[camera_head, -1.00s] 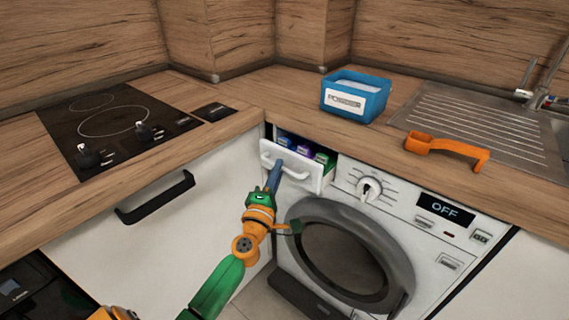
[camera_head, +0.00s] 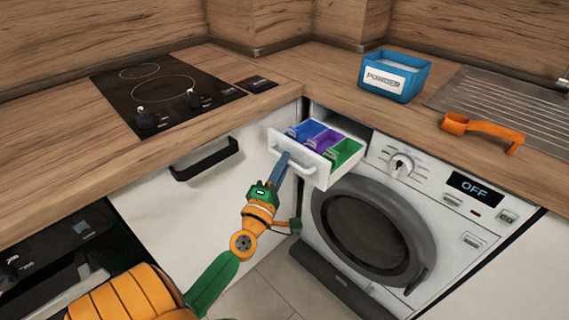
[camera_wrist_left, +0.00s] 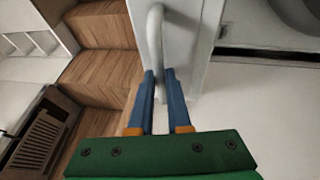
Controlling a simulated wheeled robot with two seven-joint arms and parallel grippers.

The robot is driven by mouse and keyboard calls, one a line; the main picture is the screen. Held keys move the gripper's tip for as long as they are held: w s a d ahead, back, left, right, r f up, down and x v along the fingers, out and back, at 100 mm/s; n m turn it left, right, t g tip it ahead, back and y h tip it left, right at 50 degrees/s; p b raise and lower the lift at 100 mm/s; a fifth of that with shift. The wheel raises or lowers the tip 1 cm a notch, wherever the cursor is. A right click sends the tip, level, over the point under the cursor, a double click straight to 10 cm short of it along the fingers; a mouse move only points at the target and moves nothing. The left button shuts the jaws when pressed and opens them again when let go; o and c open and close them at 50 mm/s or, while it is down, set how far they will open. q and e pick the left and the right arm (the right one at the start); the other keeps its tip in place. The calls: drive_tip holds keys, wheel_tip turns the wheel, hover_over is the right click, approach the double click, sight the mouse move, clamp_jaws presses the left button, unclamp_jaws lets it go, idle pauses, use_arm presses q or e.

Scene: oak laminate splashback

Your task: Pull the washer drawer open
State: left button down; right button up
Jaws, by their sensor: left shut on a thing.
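The washer drawer (camera_head: 318,172) stands pulled out from the top left of the white washing machine (camera_head: 420,215). Blue, purple and green compartments show inside it. My left gripper (camera_head: 283,160) is at the left part of the drawer's white handle (camera_head: 293,154), its blue fingers shut on it. In the left wrist view the handle (camera_wrist_left: 155,38) runs up from between the blue fingertips of my left gripper (camera_wrist_left: 158,76). The fingers hide part of the handle. My right gripper is not in view.
A blue powder box (camera_head: 395,77) and an orange scoop (camera_head: 482,130) sit on the wooden worktop above the washer. A hob (camera_head: 160,93) is at the left. A cabinet with a black handle (camera_head: 205,160) stands left of the drawer. The floor in front is clear.

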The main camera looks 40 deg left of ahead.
use_arm(q)
drive_tip(key=c, duration=0.9)
unclamp_jaws()
drive_tip(key=shift+o, duration=0.2)
drive_tip(key=b+v, duration=0.2)
drive_tip(key=v, duration=0.5)
